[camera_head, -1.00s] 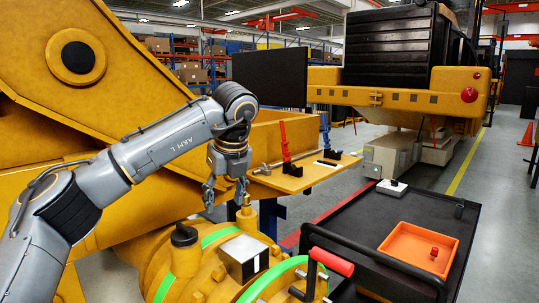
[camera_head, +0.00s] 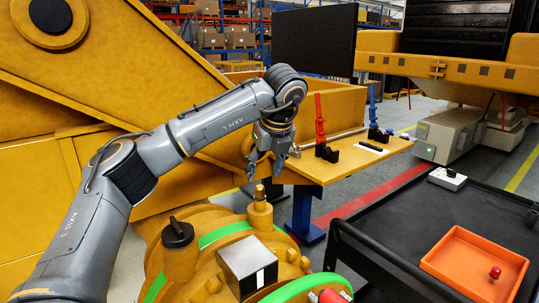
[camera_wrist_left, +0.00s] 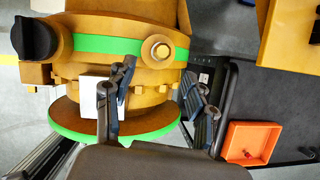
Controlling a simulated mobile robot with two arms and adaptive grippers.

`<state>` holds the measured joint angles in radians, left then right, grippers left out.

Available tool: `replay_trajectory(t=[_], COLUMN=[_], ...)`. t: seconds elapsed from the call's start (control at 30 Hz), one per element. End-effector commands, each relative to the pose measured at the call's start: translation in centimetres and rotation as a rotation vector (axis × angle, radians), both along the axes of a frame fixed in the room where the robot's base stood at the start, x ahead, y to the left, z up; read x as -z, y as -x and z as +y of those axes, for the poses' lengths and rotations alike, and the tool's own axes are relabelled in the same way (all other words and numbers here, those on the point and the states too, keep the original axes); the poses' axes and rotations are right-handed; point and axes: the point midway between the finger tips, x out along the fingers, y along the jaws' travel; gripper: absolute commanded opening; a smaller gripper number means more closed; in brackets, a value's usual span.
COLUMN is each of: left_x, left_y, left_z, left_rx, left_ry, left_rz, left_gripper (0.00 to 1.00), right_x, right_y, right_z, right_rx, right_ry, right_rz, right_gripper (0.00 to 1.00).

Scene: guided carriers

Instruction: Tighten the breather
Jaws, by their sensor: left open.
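The breather appears to be the small brass fitting (camera_head: 260,192) on top of a yellow boss on the round yellow housing; it stands upright. In the left wrist view it shows end-on as a brass hexagon with a round centre (camera_wrist_left: 160,50). My left gripper (camera_head: 265,172) is open and empty, fingers pointing down, just above the fitting and apart from it. In the wrist view the fingers (camera_wrist_left: 160,80) spread either side, with the fitting slightly beyond their tips. My right gripper is not in view.
A black-capped boss (camera_head: 178,234) and a silver block (camera_head: 247,266) sit close by on the housing. A yellow shelf (camera_head: 335,168) holds red and blue tools at the right. A black cart (camera_head: 400,225) carries an orange tray (camera_head: 450,266) and a small button box (camera_head: 447,178).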

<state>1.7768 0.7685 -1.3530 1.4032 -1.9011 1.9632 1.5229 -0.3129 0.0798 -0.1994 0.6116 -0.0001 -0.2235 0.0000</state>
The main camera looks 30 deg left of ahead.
Motion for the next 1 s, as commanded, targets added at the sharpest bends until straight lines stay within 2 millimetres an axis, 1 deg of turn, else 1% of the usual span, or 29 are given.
replay_trajectory(t=[0.03, 0.23, 0.3, 0.4, 0.6, 0.87, 0.97, 1.0], left_x=[0.8, 4.3, 5.3, 6.4, 7.5, 7.6, 7.6, 7.6], left_y=[-0.2, -0.9, -1.1, -1.4, -1.7, -1.7, -1.7, -1.7], left_z=[0.4, 1.6, 2.0, 2.3, 2.7, 2.7, 2.7, 2.7], left_rx=[0.0, 0.0, 0.0, 0.0, 0.0, 0.0, 0.0, 0.0], left_ry=[-0.001, -0.001, 0.0, -0.001, 0.0, 0.0, 0.0, 0.0], left_rz=[0.003, 0.003, 0.002, 0.002, -0.001, -0.001, -0.001, -0.001], left_gripper=[0.55, 0.55, 0.55, 0.55, 0.55, 0.55, 0.37, 0.29], right_x=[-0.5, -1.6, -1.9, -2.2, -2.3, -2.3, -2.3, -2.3], right_y=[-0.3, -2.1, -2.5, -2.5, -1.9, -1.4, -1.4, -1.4], right_z=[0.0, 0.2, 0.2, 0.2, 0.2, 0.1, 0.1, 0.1], right_rx=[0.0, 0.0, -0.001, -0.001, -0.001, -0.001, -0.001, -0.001], right_ry=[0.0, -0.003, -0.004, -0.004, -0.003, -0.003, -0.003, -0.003], right_rz=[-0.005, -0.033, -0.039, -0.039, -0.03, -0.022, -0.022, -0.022], right_gripper=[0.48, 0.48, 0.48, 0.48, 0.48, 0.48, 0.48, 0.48])
